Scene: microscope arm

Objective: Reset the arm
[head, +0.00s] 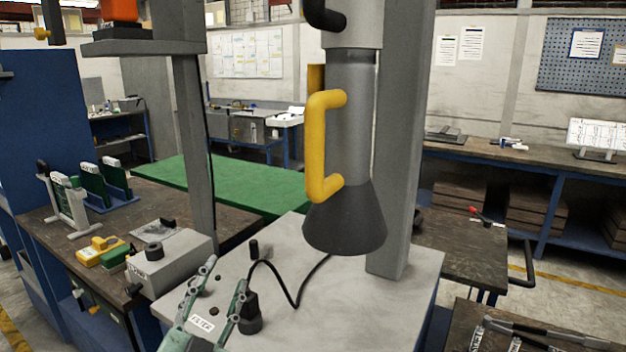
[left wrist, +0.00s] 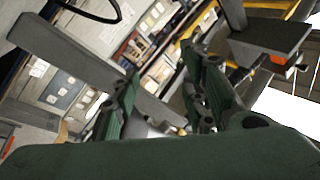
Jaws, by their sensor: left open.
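The microscope arm (head: 350,120) hangs beside a grey post in the head view. It is a grey cylinder with a dark cone-shaped lower end (head: 345,222) and a yellow C-shaped handle (head: 318,145) on its left side. My left gripper (head: 226,272) is low in the head view, left of the cone and below the handle. Its two green fingers are apart, with nothing between them. The fingers also show in the left wrist view (left wrist: 160,85), against a tilted background. The handle cannot be made out in the wrist view. My right gripper is not seen.
A pale worktop (head: 400,285) lies under the cone, with a black cable (head: 290,290) on it. A grey control box (head: 170,265) and a yellow meter (head: 100,252) stand at left. A thin grey post (head: 190,150) rises behind my left gripper.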

